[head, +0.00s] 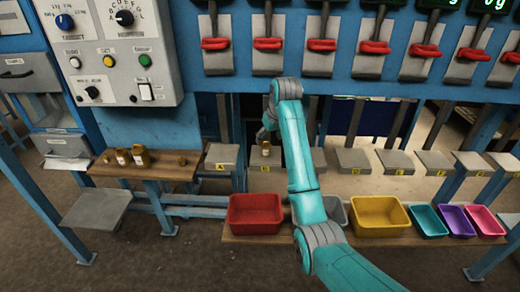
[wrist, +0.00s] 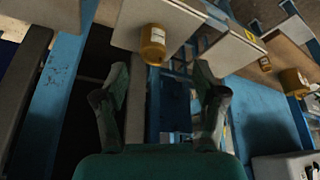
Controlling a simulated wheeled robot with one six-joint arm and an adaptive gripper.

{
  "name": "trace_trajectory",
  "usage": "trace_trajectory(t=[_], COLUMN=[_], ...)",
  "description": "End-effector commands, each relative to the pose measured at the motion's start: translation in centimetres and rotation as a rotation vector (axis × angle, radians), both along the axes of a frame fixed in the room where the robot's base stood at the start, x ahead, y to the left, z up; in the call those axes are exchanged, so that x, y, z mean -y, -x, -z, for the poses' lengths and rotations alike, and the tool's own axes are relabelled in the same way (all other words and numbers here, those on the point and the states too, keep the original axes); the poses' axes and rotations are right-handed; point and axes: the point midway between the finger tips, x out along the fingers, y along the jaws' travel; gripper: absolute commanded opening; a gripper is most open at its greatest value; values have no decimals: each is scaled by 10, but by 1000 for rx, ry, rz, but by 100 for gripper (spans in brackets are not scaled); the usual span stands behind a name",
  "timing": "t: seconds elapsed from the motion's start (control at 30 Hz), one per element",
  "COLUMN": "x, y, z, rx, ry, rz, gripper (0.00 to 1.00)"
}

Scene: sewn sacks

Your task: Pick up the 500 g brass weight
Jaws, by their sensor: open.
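Brass weights of different sizes stand on the wooden shelf (head: 150,169) at the left in the head view, among them a large one (head: 141,156) and a mid-sized one (head: 123,157). Another brass weight (head: 266,149) stands on a grey plate (head: 264,160) in the row below the red handles. It shows in the wrist view (wrist: 152,45) with a pale label, beyond my fingertips. I cannot read which weight is 500 g. My gripper (wrist: 162,82) is open and empty, its fingers spread either side of the space before that weight. In the head view my arm partly hides the gripper.
Below the plates is a ledge with colored bins, among them a red bin (head: 254,214) and a yellow bin (head: 379,215). A blue frame with red handles (head: 267,44) rises behind the plates. A control box (head: 115,55) hangs above the wooden shelf.

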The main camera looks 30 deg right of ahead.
Motion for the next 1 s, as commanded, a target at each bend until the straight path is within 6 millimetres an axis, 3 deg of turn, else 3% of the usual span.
trace_trajectory(t=[0.07, 0.17, 0.5, 0.73, 1.0], x=[8, 10, 13, 15, 21], y=[1, 0, -17, -22, -37], z=[-11, -11, 30, 43, 76], rx=[-9, -19, -19, -18, -18], ry=[-10, -18, -18, -18, -18], rz=[10, 12, 13, 13, 13], gripper=[71, 71, 71, 71, 71])
